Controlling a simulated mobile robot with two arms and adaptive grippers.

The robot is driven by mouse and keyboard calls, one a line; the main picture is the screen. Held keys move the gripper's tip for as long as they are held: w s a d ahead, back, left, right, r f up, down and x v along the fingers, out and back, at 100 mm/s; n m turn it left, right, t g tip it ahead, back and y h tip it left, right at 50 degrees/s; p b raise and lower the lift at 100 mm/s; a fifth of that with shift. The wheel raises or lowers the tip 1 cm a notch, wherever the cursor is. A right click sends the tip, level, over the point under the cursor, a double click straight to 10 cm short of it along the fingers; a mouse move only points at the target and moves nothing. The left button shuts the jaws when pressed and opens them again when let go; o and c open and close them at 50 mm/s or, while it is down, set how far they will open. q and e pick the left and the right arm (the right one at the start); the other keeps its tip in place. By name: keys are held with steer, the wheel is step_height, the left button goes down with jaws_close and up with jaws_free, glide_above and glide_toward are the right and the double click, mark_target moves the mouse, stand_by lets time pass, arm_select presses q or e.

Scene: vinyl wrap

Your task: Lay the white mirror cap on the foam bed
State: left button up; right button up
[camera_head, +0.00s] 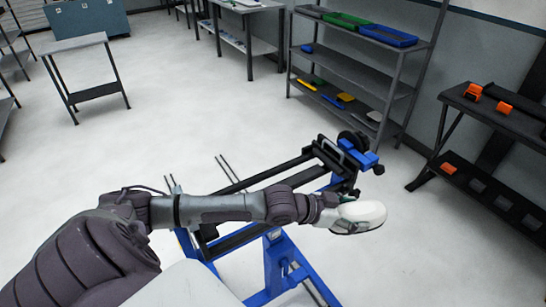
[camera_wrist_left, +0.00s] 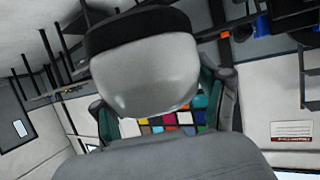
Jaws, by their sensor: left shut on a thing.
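The white mirror cap (camera_head: 358,216) is at the end of my left arm in the head view, with a dark edge along its lower side. My left gripper (camera_head: 328,203) is shut on it and holds it in the air, in front of the blue and black stand. In the left wrist view the cap (camera_wrist_left: 145,75) fills the upper middle as a pale rounded shell with a black band. The fingers of my left gripper (camera_wrist_left: 155,112) show on both sides of it. I cannot make out a foam bed in either view. My right gripper is not in view.
The blue and black stand (camera_head: 275,262) stands on the floor beneath and behind my left arm. A shelf rack (camera_head: 350,75) with trays is behind it. A dark bench (camera_head: 500,115) with orange items is at the right. The floor at left is open around a small table (camera_head: 80,42).

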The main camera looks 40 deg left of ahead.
arm_select(q)
steer(key=w+a+r+n+t+y, duration=0.1)
steer(key=w+a+r, duration=0.15)
steer(key=a, duration=0.55)
steer(key=w+a+r+n+y, duration=0.2)
steer(key=a+r, duration=0.1)
steer(key=a, duration=0.4)
steer(key=w+a+r+n+t+y, duration=0.1)
steer(key=w+a+r, duration=0.2)
steer(key=a, duration=0.5)
steer(key=s+f+p, duration=0.1)
steer(key=s+f, duration=0.1)
steer(key=s, duration=0.2)
steer(key=s+a+f+p, duration=0.1)
steer(key=s+f+p, duration=0.1)
steer(key=s, duration=0.1)
steer(key=s+f+p, duration=0.1)
steer(key=s+f, duration=0.1)
steer(key=s, duration=0.2)
steer(key=shift+s+a+f+p, duration=0.1)
steer(key=shift+s+a+p, duration=0.2)
steer(key=shift+a, duration=0.05)
steer(key=shift+s+f, duration=0.15)
steer(key=shift+f, duration=0.05)
step_height(320, 180, down, 4)
steer(key=shift+f, duration=0.1)
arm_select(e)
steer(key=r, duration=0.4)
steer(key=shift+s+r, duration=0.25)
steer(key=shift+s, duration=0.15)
